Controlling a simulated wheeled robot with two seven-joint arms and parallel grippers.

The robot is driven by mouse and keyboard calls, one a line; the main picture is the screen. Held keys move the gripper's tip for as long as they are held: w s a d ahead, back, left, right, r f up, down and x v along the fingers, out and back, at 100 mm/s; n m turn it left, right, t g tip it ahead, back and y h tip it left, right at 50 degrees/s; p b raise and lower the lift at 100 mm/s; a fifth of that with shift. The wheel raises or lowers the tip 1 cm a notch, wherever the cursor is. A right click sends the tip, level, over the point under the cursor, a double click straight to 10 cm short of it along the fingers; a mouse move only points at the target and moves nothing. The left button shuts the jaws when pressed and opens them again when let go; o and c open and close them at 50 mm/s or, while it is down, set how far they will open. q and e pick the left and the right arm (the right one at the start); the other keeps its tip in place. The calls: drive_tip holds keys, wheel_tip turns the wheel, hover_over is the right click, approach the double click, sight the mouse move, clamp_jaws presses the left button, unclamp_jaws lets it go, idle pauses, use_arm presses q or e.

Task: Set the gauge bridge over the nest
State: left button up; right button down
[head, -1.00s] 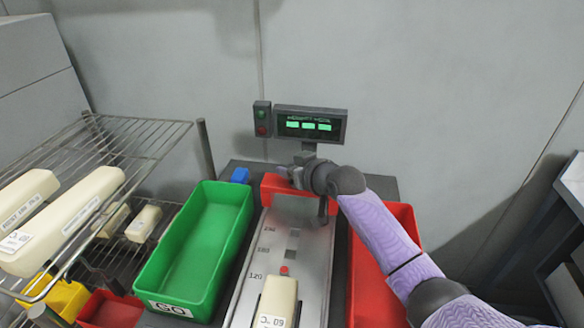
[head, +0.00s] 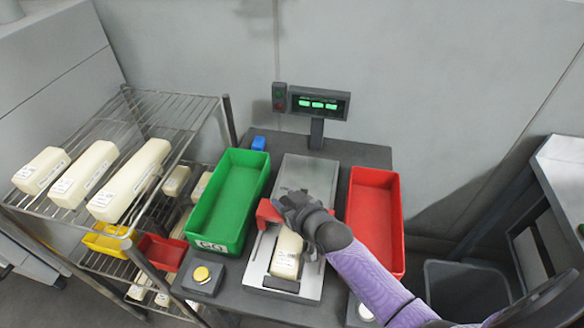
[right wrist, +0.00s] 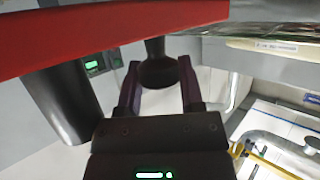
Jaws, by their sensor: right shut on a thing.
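The red gauge bridge (head: 268,212) shows in the head view at the middle of the metal nest plate (head: 308,172), at the far end of a cream block (head: 287,254) lying on it. My gripper and wrist cover much of the bridge. My right gripper (head: 297,207) is shut on the bridge's dark handle. In the right wrist view the dark knob (right wrist: 158,70) sits between the fingers, and the red bar (right wrist: 110,35) crosses the top. I cannot tell whether the bridge touches the plate. My left gripper is out of view.
A green bin (head: 229,196) stands left of the plate and a red bin (head: 376,215) right of it. A lit display (head: 318,103) stands behind. A yellow button (head: 201,274) is at the front left. A wire rack (head: 150,130) holds cream blocks.

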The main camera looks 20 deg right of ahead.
drive_tip(key=shift+s+a+r+p, duration=0.1)
drive_tip(key=shift+s+a+p, duration=0.45)
drive_tip(key=shift+s, duration=0.25)
drive_tip(key=shift+s+a, duration=0.15)
drive_tip(key=shift+a, duration=0.05)
drive_tip(key=shift+f, duration=0.2)
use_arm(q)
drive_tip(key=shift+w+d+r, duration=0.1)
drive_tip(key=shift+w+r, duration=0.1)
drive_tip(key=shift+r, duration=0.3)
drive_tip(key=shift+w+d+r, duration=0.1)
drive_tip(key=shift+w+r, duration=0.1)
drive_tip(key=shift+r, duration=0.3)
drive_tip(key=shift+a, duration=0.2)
use_arm(e)
drive_tip(key=c, duration=0.7)
unclamp_jaws()
drive_tip(key=o, duration=0.5)
drive_tip(key=shift+s+a, duration=0.1)
drive_tip(key=shift+s, duration=0.1)
drive_tip(key=shift+c, duration=0.2)
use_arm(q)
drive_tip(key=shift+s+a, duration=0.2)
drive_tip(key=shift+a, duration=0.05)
use_arm(e)
drive_tip(key=shift+w, duration=0.1)
